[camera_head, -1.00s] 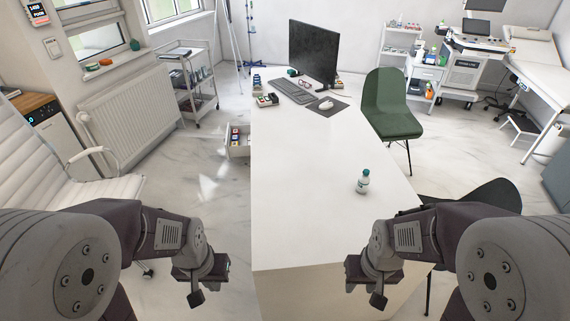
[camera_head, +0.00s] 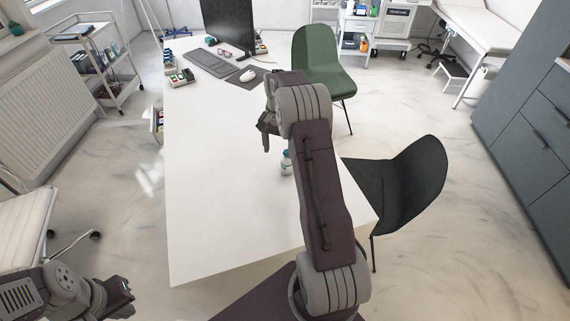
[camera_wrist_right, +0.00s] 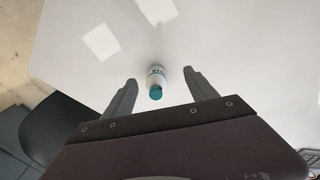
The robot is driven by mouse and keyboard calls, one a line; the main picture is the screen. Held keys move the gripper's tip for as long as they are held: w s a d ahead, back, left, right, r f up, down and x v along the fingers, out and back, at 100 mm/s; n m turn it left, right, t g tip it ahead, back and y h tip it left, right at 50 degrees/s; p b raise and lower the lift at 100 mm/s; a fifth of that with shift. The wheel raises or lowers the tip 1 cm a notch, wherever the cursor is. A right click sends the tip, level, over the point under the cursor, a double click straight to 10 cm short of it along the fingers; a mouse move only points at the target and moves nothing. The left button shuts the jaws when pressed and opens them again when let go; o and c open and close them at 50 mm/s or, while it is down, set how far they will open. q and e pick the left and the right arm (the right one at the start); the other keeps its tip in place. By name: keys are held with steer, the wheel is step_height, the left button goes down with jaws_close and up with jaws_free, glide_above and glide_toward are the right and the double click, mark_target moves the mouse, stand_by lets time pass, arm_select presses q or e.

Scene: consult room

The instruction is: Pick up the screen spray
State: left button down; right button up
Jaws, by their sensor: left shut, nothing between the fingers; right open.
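The screen spray (camera_head: 286,163) is a small white bottle with a teal cap, upright on the white desk (camera_head: 215,205), partly hidden by my right arm in the head view. In the right wrist view the screen spray (camera_wrist_right: 156,80) shows between and beyond the fingers. My right gripper (camera_wrist_right: 160,85) is open and empty above the desk, its fingers apart on either side of the bottle in the picture. In the head view my right gripper (camera_head: 267,135) is seen from behind. My left gripper (camera_head: 124,298) is shut and empty at the lower left, away from the desk.
A monitor (camera_head: 232,22), keyboard (camera_head: 210,63) and mouse (camera_head: 248,76) are at the desk's far end. A green chair (camera_head: 318,62) and a dark chair (camera_head: 395,180) stand along its right side. The desk's near left part is clear.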

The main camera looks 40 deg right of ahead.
steer(key=shift+m, duration=0.7)
steer(key=d, duration=0.2)
steer(key=d+f, duration=0.1)
steer(key=d, duration=0.1)
steer(key=shift+w, duration=0.25)
steer(key=f, duration=0.3)
steer(key=shift+a+f, duration=0.2)
steer(key=shift+f, duration=0.05)
steer(key=f, duration=0.5)
steer(key=shift+w+d+f, duration=0.2)
steer(key=shift+d+f, duration=0.05)
steer(key=shift+d, duration=0.05)
steer(key=shift+r, duration=0.1)
jaws_close()
steer(key=shift+r, duration=0.1)
